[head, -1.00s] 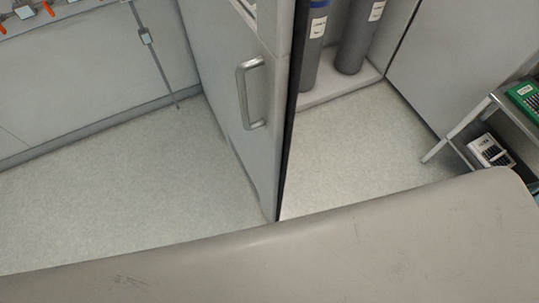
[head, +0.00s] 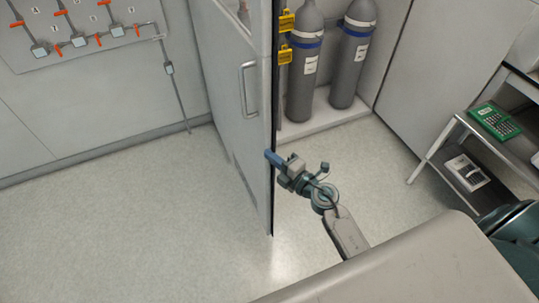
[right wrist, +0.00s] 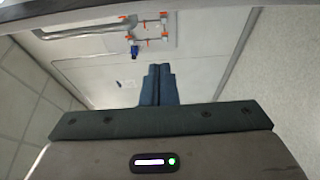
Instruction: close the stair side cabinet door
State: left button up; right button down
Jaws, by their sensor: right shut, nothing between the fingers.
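The cabinet door (head: 235,115) is a tall grey panel with a metal bar handle (head: 247,90). It stands open, swung out from the cabinet. My right gripper (head: 270,156) is by the door's free edge, below the handle and on the side towards the gas cylinders. Whether it touches the door cannot be told. In the right wrist view its blue fingers (right wrist: 158,84) are together with nothing between them. My left gripper is not in view.
Grey gas cylinders (head: 304,70) stand on a pale ledge inside the cabinet. A metal rack (head: 432,150) with a green tray (head: 495,121) is at the right. A valve panel (head: 85,30) is on the left wall. The floor left of the door is clear.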

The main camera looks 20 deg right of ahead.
aim_at(265, 137)
jog(key=w+p, duration=0.1)
jog(key=w, duration=0.7)
jog(key=shift+d, duration=0.45)
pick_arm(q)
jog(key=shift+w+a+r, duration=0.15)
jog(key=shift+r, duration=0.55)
pick_arm(e)
jog(key=shift+w, duration=0.1)
